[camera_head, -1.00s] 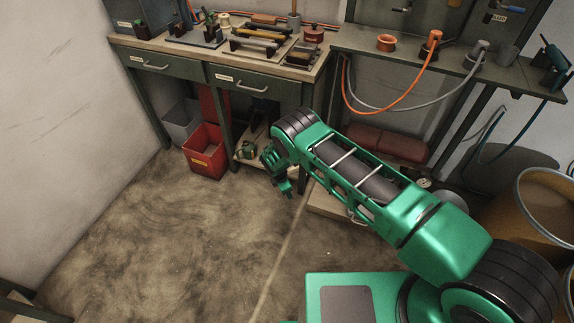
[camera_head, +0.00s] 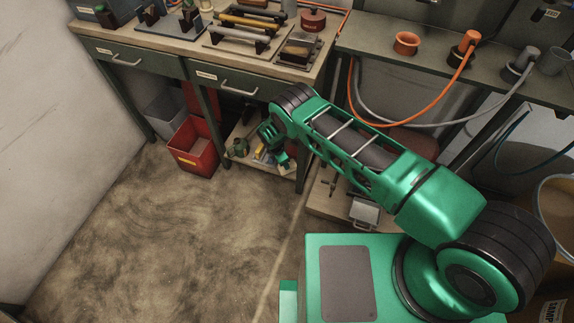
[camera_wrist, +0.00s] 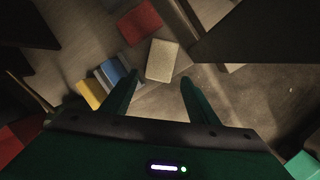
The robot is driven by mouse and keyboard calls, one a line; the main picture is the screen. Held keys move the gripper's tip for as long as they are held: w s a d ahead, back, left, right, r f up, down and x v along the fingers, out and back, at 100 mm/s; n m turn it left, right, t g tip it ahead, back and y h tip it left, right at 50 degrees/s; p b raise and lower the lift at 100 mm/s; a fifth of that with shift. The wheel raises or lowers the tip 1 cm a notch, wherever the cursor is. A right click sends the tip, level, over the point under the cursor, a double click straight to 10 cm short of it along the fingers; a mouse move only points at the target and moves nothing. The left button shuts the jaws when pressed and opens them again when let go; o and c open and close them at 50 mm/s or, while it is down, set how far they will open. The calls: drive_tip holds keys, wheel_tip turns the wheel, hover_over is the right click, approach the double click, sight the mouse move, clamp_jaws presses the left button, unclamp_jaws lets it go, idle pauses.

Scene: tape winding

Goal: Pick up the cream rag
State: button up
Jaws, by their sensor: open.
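The cream rag (camera_wrist: 162,60) is a small, pale folded rectangle lying on the shelf, just beyond my fingertips in the wrist view. My gripper (camera_wrist: 160,77) is open and empty. Its two green fingers point toward the rag, which lies roughly centred ahead of the gap. In the head view my gripper (camera_head: 274,155) is at the low shelf under the workbench.
A red cloth (camera_wrist: 139,22), a blue one (camera_wrist: 112,71) and a yellow one (camera_wrist: 91,93) lie near the cream rag. A dark beam (camera_wrist: 255,35) crosses the wrist view's upper right. A red bin (camera_head: 195,148) stands left of the shelf. The floor in front is open.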

drive_tip(key=x, duration=0.4)
drive_tip(key=shift+f, duration=0.15)
drive_tip(key=shift+d+x, duration=0.2)
drive_tip(key=shift+x, duration=0.65)
drive_tip(key=shift+d+x, duration=0.2)
drive_tip(key=shift+x, duration=1.55)
drive_tip(key=shift+w, duration=0.15)
drive_tip(key=shift+c, duration=0.4)
drive_tip(key=c, duration=0.6)
drive_tip(key=shift+a, duration=0.1)
drive_tip(key=shift+w+r, duration=0.15)
drive_tip(key=shift+r, duration=0.1)
drive_tip(key=shift+c, duration=0.3)
